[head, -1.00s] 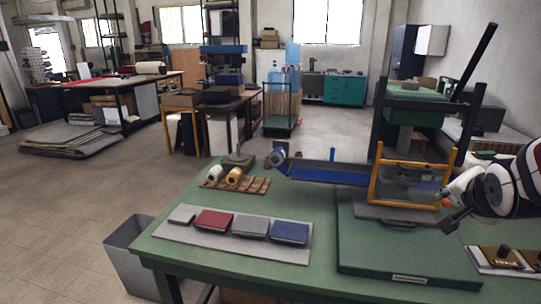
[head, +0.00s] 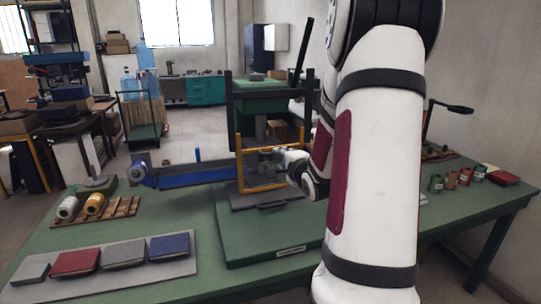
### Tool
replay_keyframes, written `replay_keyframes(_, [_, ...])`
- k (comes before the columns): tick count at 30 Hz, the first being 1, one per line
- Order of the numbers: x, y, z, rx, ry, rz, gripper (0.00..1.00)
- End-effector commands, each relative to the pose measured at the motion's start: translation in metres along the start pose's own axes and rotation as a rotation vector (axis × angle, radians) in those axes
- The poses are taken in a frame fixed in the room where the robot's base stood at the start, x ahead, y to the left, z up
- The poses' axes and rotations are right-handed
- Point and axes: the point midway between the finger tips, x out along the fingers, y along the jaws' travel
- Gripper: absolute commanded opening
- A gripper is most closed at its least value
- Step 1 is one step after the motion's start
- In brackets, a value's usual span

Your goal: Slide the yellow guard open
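A blue rail (head: 195,176) runs left from the press. Covers lie on a grey board (head: 115,268) at the front left, and spools on a wooden rack (head: 100,212). Several small pots (head: 450,180) stand at the right. My white arm blocks much of the right side.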

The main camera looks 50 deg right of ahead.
Motion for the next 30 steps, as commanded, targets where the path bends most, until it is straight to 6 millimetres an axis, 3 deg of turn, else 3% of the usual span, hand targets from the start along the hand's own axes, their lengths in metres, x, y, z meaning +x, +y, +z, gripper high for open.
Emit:
replay_keyframes(6, [0.045,0.001,0.001,0.000,-0.002,0.000,0.31])
replay_keyframes(12, [0.073,0.001,0.001,0.000,-0.001,0.001,0.31])
replay_keyframes(18, [0.086,0.000,0.000,-0.001,0.000,0.001,0.31])
replay_keyframes(26, [0.087,0.000,0.000,-0.001,0.000,0.001,0.31])
replay_keyframes(27, [0.087,0.000,0.000,-0.001,0.000,0.001,0.29])
replay_keyframes(30, [0.087,0.000,0.000,-0.001,0.000,0.001,0.06])
